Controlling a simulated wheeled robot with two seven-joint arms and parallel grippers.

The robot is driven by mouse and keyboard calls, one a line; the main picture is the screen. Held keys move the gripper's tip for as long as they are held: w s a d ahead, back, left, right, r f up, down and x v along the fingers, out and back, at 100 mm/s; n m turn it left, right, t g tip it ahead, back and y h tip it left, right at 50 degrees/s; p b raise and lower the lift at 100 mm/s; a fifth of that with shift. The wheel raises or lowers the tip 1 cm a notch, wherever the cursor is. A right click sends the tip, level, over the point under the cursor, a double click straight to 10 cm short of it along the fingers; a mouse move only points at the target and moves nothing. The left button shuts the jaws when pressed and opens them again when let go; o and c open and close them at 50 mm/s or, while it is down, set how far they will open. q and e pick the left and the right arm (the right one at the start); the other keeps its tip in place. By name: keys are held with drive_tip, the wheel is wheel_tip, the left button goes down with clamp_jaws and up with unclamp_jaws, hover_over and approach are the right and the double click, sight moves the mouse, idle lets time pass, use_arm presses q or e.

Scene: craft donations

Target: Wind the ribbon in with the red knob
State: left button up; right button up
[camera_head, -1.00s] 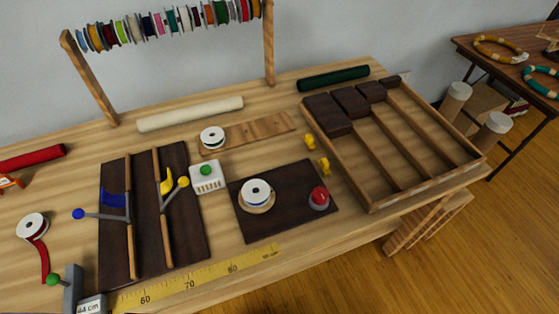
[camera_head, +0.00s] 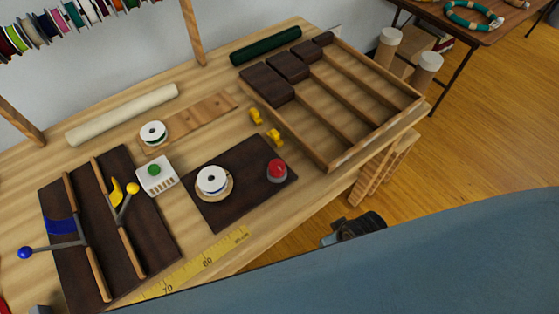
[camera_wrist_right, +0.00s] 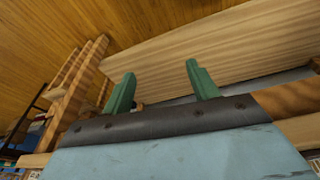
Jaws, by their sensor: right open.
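The red knob (camera_head: 277,170) stands on a dark board (camera_head: 232,211) near the front edge of the workbench. A white spool (camera_head: 212,179) sits on a round wooden base on the same board, left of the knob. I cannot make out a loose ribbon end at the spool. My right arm's blue link fills the lower right of the head view, with a dark part showing beyond the bench's front edge. In the right wrist view, my right gripper (camera_wrist_right: 162,86) has its two green fingers spread, with nothing between them. My left gripper is not in view.
A divided wooden tray (camera_head: 330,166) with dark blocks lies right of the board. A white box with a green button (camera_head: 155,175) and levers on a dark panel (camera_head: 150,235) are left. A yellow ruler (camera_head: 205,262) runs along the front.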

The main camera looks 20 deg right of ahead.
drive_tip(key=w+a+r+n+t+y, duration=0.1)
drive_tip(key=w+a+r+n+t, duration=0.2)
drive_tip(key=w+r, duration=0.5)
drive_tip(key=w+a+r+n+t, duration=0.25)
drive_tip(key=w+r+t, duration=0.25)
drive_tip(key=w+r, duration=0.3)
drive_tip(key=w+a+r+n+t+y, duration=0.15)
drive_tip(key=w+r+n+t, duration=0.35)
drive_tip(key=r, duration=0.5)
drive_tip(key=w+a+r+n+t+y, duration=0.3)
drive_tip(key=a+r+n+y, duration=0.4)
drive_tip(key=r, duration=0.5)
drive_tip(key=s+a+r+n+g+y, duration=0.3)
drive_tip(key=s+a+n+g+y, duration=0.4)
drive_tip(key=n, duration=0.8)
drive_tip(key=s+a+r+n+g+y, duration=0.2)
drive_tip(key=s+a+n+g+y, duration=0.2)
drive_tip(key=a+n+g, duration=0.8)
drive_tip(key=n+h, duration=1.8)
drive_tip(key=h, duration=0.3)
hover_over(276, 167)
wheel_tip(276, 167, down, 16)
wheel_tip(276, 167, down, 13)
drive_tip(key=shift+f, duration=0.2)
